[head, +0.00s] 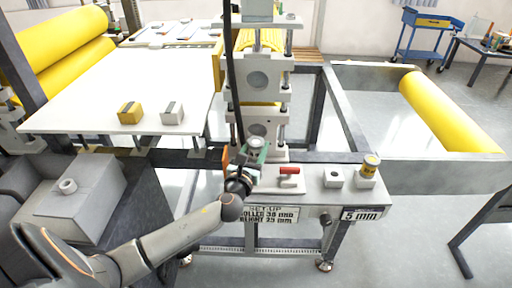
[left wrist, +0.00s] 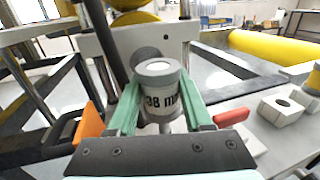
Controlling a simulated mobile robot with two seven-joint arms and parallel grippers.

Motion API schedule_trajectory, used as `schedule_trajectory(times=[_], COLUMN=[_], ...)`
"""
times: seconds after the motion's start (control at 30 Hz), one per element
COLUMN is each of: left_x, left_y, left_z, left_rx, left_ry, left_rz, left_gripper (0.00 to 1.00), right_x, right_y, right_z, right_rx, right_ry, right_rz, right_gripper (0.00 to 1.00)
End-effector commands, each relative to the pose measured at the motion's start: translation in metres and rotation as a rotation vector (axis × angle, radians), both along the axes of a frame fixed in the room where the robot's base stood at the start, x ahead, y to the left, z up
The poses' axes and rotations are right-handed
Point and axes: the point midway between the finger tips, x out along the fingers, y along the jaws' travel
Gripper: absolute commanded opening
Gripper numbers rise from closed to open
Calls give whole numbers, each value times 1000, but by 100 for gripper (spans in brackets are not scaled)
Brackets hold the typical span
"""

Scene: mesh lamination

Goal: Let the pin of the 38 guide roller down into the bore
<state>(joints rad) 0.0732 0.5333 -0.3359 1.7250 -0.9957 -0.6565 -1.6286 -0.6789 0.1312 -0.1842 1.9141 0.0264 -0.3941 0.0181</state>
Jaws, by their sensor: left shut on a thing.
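The 38 guide roller (left wrist: 160,92) is a pale grey cylinder marked "38 m…" in the left wrist view, with a light top and a dark ring. My left gripper (left wrist: 162,108) is shut on it, one green finger on each side. It looks upright, and a short grey pin (left wrist: 166,127) shows under it. In the head view, my left gripper (head: 256,152) holds the roller (head: 256,143) over the front of the machine bed, before the upright roller stand. The bore under the pin is hidden by the gripper, and I cannot tell whether the pin touches it. My right gripper is not in view.
A red-handled clamp (head: 289,171), a white block with a hole (head: 333,178) and a yellow-topped roller (head: 370,164) on a block stand to the right. The stand (head: 262,82) rises close behind. A setup sign (head: 270,214) hangs in front.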

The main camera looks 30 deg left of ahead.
Motion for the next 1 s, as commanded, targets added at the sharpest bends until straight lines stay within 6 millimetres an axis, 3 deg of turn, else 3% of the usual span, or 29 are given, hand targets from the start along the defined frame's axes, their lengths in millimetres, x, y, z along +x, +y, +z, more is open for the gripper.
schedule_trajectory(times=[1.0], left_x=[0], left_y=[0], left_z=[-27], left_rx=[0], left_ry=[0], left_rz=[0], left_gripper=[0], right_x=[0], right_y=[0], right_z=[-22], right_rx=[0], right_ry=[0], right_rz=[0], right_gripper=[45])
